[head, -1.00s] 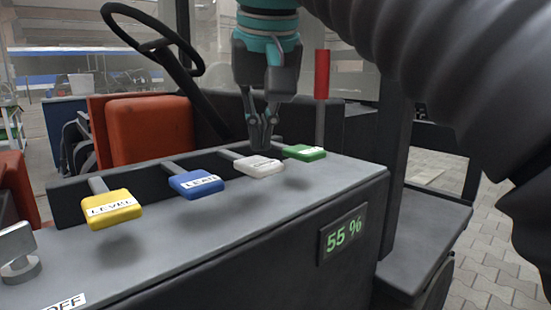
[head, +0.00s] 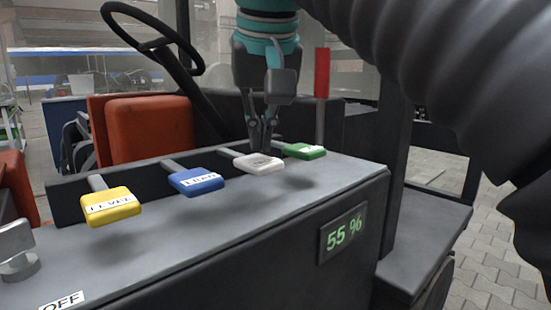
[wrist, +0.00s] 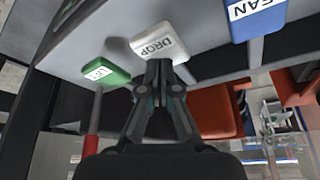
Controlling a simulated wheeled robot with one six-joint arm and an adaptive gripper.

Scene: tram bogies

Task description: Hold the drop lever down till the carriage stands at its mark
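The drop lever has a white paddle (head: 259,163) on a thin stem, in the row on the grey console. In the wrist view its DROP label (wrist: 158,44) reads upside down. My gripper (head: 262,150) points down at the paddle's rear edge, by the stem. In the wrist view my gripper (wrist: 161,66) has its fingertips together with nothing between them. I cannot tell whether they touch the paddle. A display (head: 343,233) on the console's side reads 55 % in green. The carriage and its mark cannot be made out.
The green lever (head: 304,151) is close on the right, with an upright red handle (head: 322,73) behind it. The blue lever (head: 195,181) and yellow LEVEL lever (head: 111,206) are to the left. A steering wheel (head: 152,40) and orange seat (head: 150,130) are behind.

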